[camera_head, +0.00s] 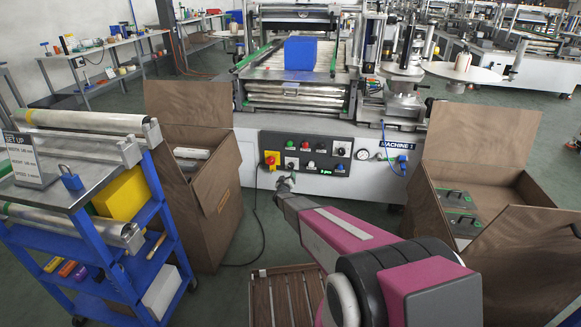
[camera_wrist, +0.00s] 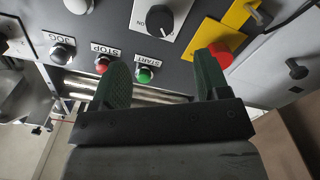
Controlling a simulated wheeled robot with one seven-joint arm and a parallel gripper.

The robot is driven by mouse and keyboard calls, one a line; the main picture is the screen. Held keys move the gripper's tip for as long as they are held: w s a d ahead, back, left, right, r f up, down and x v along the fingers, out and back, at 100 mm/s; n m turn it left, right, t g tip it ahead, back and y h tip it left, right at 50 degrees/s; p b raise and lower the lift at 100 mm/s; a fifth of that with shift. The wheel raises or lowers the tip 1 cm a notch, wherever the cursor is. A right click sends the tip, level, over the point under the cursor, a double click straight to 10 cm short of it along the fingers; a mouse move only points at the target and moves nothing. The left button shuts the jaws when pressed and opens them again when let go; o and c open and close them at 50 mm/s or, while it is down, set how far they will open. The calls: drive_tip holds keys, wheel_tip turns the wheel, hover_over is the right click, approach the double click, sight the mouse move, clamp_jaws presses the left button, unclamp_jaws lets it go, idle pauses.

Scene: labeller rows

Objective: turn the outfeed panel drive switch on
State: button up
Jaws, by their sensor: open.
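A black rotary switch (camera_wrist: 160,17) on a white plate marked ON shows at the top of the wrist view. In the head view the panel's lower-left switch (camera_head: 292,163) appears to be the same one. The wrist view shows it upside down; I cannot tell its pointer's setting. My gripper (camera_wrist: 162,76) is open and empty, its dark green fingers apart. The switch lies beyond the gap between them, with no contact visible. In the head view my gripper (camera_head: 284,184) is in front of the panel's lower left.
A green START button (camera_wrist: 145,75), red STOP button (camera_wrist: 102,65) and black JOG button (camera_wrist: 62,53) sit close to the fingers. A red knob on a yellow plate (camera_wrist: 238,28) is beside the right finger. Brown cartons (camera_head: 200,195) and a blue cart (camera_head: 115,245) flank the floor.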

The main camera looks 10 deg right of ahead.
sight(291, 167)
drive_tip(key=x, duration=1)
drive_tip(key=shift+w+d, duration=0.1)
drive_tip(key=shift+w, duration=0.15)
drive_tip(key=c, duration=0.9)
